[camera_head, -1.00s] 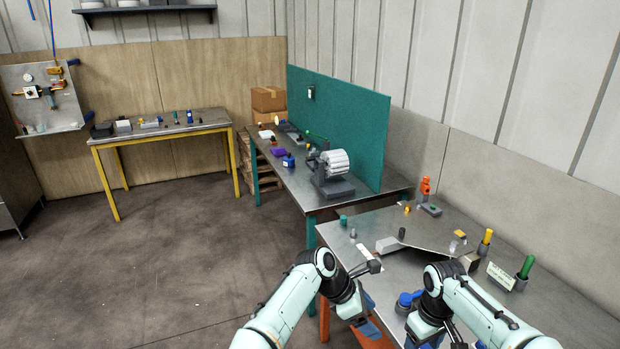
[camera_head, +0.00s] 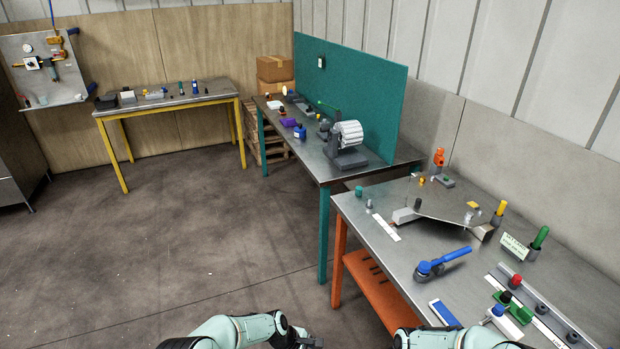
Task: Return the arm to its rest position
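My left arm shows along the bottom edge, left of the workbench and over the floor. My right arm shows only as a pale green link at the bottom edge, in front of the bench's near part. Its gripper is also out of view. No object is seen held by either arm.
The near metal bench (camera_head: 385,212) holds a blue-handled tool (camera_head: 443,262), a bent grey plate (camera_head: 445,206), a red-ended bar (camera_head: 530,294) and green blocks (camera_head: 515,307). A teal-legged table (camera_head: 318,168) stands beyond. Floor at left (camera_head: 170,240) is clear.

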